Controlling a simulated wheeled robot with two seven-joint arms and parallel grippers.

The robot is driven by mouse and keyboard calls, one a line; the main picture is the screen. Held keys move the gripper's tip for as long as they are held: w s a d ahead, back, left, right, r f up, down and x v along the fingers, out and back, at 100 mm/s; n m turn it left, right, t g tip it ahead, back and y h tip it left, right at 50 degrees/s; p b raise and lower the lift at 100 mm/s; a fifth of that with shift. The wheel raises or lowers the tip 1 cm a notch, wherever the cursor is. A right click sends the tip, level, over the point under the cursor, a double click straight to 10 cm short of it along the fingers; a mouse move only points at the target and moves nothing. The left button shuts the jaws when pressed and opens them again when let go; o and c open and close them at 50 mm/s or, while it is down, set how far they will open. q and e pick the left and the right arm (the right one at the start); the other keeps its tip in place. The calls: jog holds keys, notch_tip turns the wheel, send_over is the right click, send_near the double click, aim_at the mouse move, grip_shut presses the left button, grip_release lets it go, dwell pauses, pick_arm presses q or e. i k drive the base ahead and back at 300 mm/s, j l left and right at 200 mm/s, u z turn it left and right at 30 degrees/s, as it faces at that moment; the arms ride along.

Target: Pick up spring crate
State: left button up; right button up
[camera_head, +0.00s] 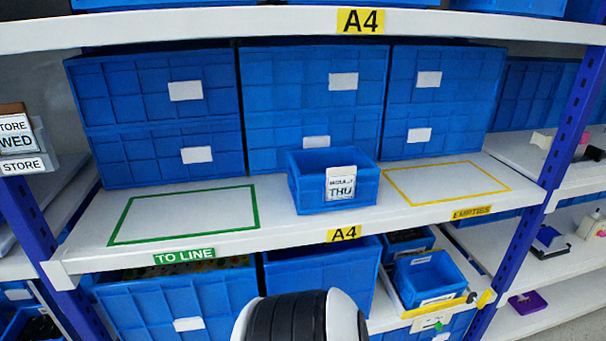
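A small blue crate (306,197) stands upright on the A4 shelf, between a green outlined area and a yellow outlined area. A white label (340,184) on its front reads THU, with a smaller line above that I cannot read clearly. I cannot see what is inside it, and no label in view clearly says spring. Neither of my grippers is in view. A black and white part of mine shows at the bottom middle, below the shelf edge.
The green TO LINE area (185,214) and the yellow EMPTIES area (447,183) are bare. Large blue crates (315,100) stand stacked behind. A shelf board (240,30) runs above. Blue posts (572,130) stand at both sides. Another small blue crate (430,277) sits on the lower level.

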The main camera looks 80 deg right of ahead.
aim_at(422, 280)
jog(key=z, duration=3.7)
